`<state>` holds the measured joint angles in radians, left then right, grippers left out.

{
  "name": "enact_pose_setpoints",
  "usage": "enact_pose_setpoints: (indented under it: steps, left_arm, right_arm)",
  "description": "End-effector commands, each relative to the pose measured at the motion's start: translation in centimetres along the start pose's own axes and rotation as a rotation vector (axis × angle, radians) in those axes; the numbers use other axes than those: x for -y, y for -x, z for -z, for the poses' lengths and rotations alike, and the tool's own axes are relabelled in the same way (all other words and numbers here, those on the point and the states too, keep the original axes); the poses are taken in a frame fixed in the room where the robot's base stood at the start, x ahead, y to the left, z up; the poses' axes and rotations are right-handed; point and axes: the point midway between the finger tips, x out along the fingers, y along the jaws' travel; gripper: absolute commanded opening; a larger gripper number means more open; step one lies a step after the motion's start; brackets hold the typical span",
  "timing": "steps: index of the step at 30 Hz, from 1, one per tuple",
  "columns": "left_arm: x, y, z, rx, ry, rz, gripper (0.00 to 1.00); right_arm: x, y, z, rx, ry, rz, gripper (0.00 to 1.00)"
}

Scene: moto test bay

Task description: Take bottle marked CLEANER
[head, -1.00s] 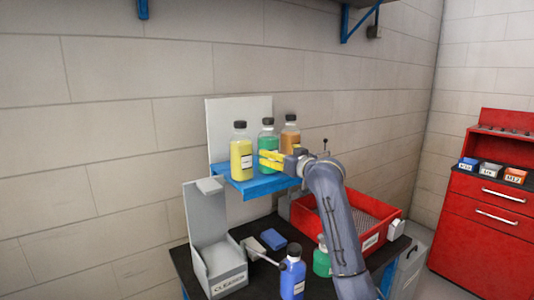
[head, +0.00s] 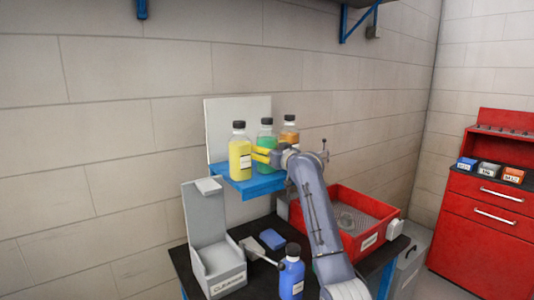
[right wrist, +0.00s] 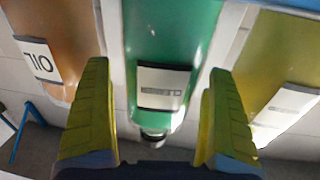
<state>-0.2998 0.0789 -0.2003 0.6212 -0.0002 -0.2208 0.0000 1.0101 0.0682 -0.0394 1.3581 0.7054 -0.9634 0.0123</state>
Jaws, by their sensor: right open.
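A green bottle (head: 266,131) with a dark cap stands on a blue shelf (head: 257,187), between a yellow bottle (head: 240,160) and an orange bottle (head: 289,136). My right gripper (head: 262,155) is open in front of the green bottle. In the right wrist view, its yellow fingers (right wrist: 158,66) lie either side of the green bottle (right wrist: 165,45), whose label is upside down and too blurred to read. The orange bottle's label reads OIL (right wrist: 38,62). The yellow bottle (right wrist: 272,70) has an unreadable label. My left gripper is out of view.
Below, a grey holder (head: 208,226) with a label that seems to read CLEANER stands on the dark table. A blue bottle (head: 291,276), a blue block (head: 272,239) and a red tray (head: 374,246) are nearby. A red cabinet (head: 492,215) stands right.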

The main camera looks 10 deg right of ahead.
Motion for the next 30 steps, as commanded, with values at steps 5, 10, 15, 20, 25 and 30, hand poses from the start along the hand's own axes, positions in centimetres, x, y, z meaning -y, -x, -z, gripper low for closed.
enact_pose_setpoints:
  steps: [5, 10, 15, 20, 25, 30]
  left_arm:
    - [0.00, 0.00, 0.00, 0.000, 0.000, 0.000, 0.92]
    - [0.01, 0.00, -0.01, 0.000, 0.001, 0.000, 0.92]
    - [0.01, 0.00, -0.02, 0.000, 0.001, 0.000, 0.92]
    - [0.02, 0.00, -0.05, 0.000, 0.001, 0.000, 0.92]
    - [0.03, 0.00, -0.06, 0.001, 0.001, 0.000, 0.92]
    - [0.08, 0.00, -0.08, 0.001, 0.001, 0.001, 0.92]
  right_arm:
    - [-0.01, -0.13, -0.03, 0.000, 0.000, 0.000, 0.91]
    - [0.01, -0.12, -0.05, 0.001, 0.000, 0.000, 0.85]
    - [0.01, -0.11, -0.06, 0.001, 0.000, 0.000, 0.65]
    - [0.01, -0.11, -0.06, 0.001, 0.000, 0.000, 0.46]
    - [0.01, -0.11, -0.07, 0.001, 0.000, 0.000, 0.26]
    - [0.02, -0.08, 0.15, -0.003, 0.000, 0.000, 0.15]
